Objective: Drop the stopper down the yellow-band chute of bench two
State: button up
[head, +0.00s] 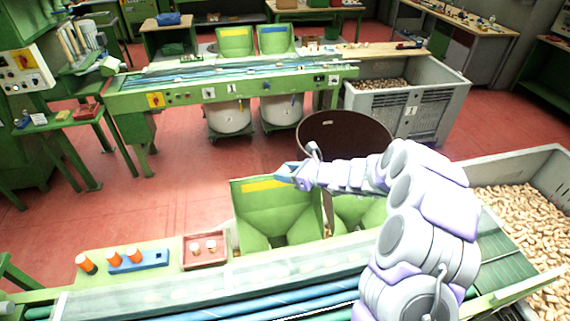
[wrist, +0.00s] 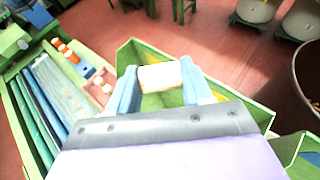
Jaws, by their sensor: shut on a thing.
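My gripper (head: 284,173) is shut on a pale cork stopper (wrist: 160,77), which lies across between the two blue fingertips in the wrist view. In the head view the stopper is too small to make out. The gripper is above the near green chute with a yellow band (head: 250,186), by the band's right end. In the wrist view the green chute (wrist: 125,57) opens below the stopper. Another green chute (head: 350,212) stands to its right, partly hidden by my arm. The far bench (head: 180,98) has a yellow-band chute (head: 235,33) and a blue-band chute (head: 273,31).
On the near bench stand orange-topped items (head: 112,257) and a red tray (head: 205,249) with small corks. A brown round drum (head: 345,135) stands behind my arm. Bins of corks (head: 525,215) are at the right. Red floor lies between the benches.

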notch_tip(320, 180, down, 6)
jog(key=b, duration=0.4)
jog(key=shift+s, duration=0.1)
jog(key=o, duration=1.1)
jog(key=shift+c, duration=0.2)
jog(key=shift+d, duration=0.1)
jog(key=v, duration=1.7)
jog(key=shift+d, duration=0.3)
jog(key=shift+a, duration=0.1)
